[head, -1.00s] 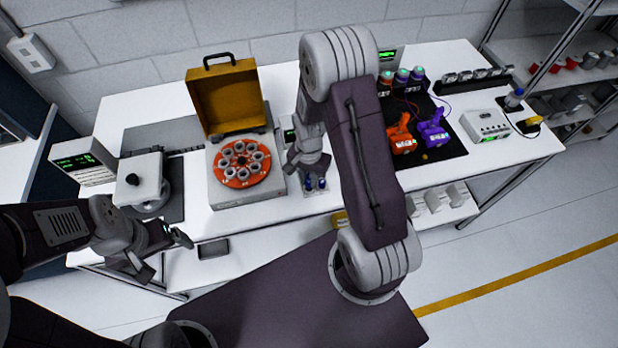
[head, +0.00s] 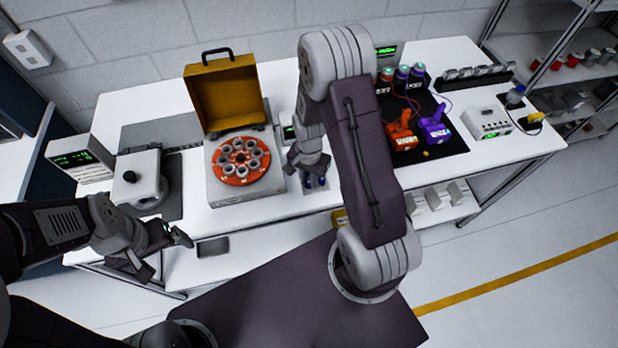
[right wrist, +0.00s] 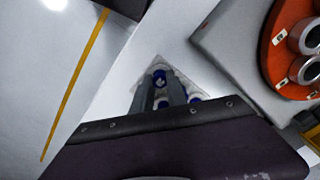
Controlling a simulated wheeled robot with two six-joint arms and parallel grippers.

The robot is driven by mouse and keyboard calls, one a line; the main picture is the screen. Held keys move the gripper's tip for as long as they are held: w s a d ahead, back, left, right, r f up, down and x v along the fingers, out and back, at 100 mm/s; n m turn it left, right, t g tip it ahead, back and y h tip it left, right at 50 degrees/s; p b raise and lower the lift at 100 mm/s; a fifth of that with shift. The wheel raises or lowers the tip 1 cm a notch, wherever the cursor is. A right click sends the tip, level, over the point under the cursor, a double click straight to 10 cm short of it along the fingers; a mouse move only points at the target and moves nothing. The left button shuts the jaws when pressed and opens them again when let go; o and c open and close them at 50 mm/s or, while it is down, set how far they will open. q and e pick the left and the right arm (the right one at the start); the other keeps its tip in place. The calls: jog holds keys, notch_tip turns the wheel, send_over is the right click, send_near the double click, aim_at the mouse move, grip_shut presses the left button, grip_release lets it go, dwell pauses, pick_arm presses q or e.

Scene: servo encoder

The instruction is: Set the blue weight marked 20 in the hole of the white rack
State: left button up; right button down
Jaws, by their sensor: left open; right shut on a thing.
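The white rack (head: 308,191) stands near the front edge of the table, below my right gripper. It also shows as a pale plate in the right wrist view (right wrist: 140,106). My right gripper (head: 312,172) is low over the rack, its fingers (right wrist: 160,88) pointing down and shut on a blue weight (right wrist: 159,74), whose marking I cannot read. Other blue weights (right wrist: 195,99) sit in the rack beside the fingers. The fingers and arm hide the hole and part of the rack. My left gripper (head: 166,252) is open and empty before the table's front left edge.
An orange rotor with several grey cups (head: 240,161) lies in a box with a yellow lid (head: 228,95), left of the rack. A scale-like device (head: 139,180) stands further left. Orange (head: 400,137) and purple (head: 436,131) devices stand right on a black mat.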

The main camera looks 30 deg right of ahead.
jog(key=c, duration=1.2)
grip_release()
jog(key=shift+c, duration=0.2)
notch_tip(320, 180, up, 6)
jog(key=p, duration=0.5)
jog(key=shift+p, duration=0.4)
